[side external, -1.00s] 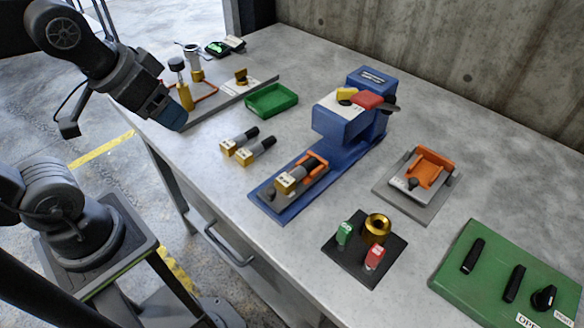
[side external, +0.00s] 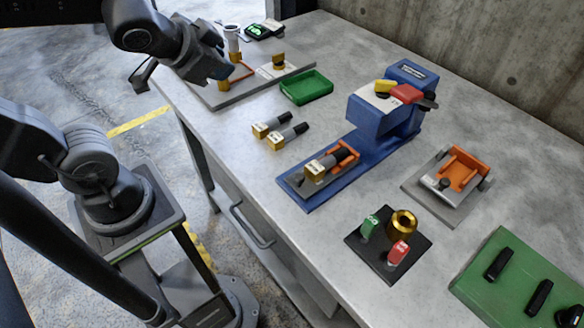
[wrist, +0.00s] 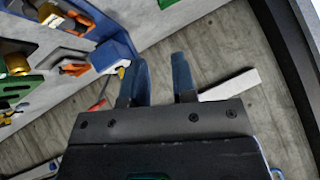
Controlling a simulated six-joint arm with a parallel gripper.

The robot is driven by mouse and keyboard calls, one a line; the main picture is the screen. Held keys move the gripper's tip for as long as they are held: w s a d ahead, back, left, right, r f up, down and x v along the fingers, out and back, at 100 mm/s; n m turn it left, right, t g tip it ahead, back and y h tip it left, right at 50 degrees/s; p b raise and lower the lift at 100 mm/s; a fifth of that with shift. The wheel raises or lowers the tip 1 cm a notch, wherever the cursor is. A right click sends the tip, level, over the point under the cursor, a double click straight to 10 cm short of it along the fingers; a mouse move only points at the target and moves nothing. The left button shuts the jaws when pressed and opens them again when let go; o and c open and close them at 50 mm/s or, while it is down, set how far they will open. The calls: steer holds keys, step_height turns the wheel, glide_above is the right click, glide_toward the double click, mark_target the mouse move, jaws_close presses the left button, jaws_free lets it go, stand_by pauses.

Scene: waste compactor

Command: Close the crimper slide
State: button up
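A blue bench machine (side external: 392,118) with red and yellow parts on its head stands right of centre. I take it for the crimper. A long blue base (side external: 290,180) runs from it toward the front left. On this base sits an orange carriage (side external: 345,153) with a brass-and-dark cylinder (side external: 318,168) in it, clear of the head. My gripper (side external: 222,74) is at the upper left, over the grey fixture plate, well away from the machine. In the wrist view its two fingers (wrist: 159,80) are apart with nothing between them.
Two loose cylinders (side external: 280,130) and a green tray (side external: 306,88) lie left of the machine. A grey-and-orange fixture (side external: 455,180), a dark button plate (side external: 385,250) and a green panel (side external: 525,275) are at right. A grey plate (side external: 230,92) holds upright parts below my gripper.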

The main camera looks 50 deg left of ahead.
mark_target(339, 148)
steer(key=w+m+t, duration=0.1)
steer(key=m, duration=0.1)
steer(key=w+m+t+h, duration=0.1)
steer(key=w+m, duration=0.1)
steer(key=w+d+m+t+h, duration=0.1)
steer(key=w+m+t, duration=0.1)
jaws_close()
steer(key=s+d+f+m+g+h, duration=0.3)
steer(key=s+f+m+g+h, duration=0.15)
steer(key=m, duration=0.25)
steer(key=s+d+f+m+g+h, duration=0.3)
steer(key=f+m+g, duration=0.3)
steer(key=m, duration=0.1)
steer(key=shift+t, duration=0.25)
steer(key=x, duration=0.9)
steer(key=shift+w+f, duration=0.25)
steer(key=shift+f, duration=0.15)
steer(key=shift+w+d+f, duration=0.1)
steer(key=shift+w+d, duration=0.15)
steer(key=shift+w, duration=0.3)
steer(key=shift+w+d, duration=0.25)
steer(key=shift+w, duration=0.35)
steer(key=shift+w+d+f, duration=0.1)
steer(key=shift+w+d, duration=0.2)
steer(key=shift+w, duration=0.35)
steer(key=w, duration=1.4)
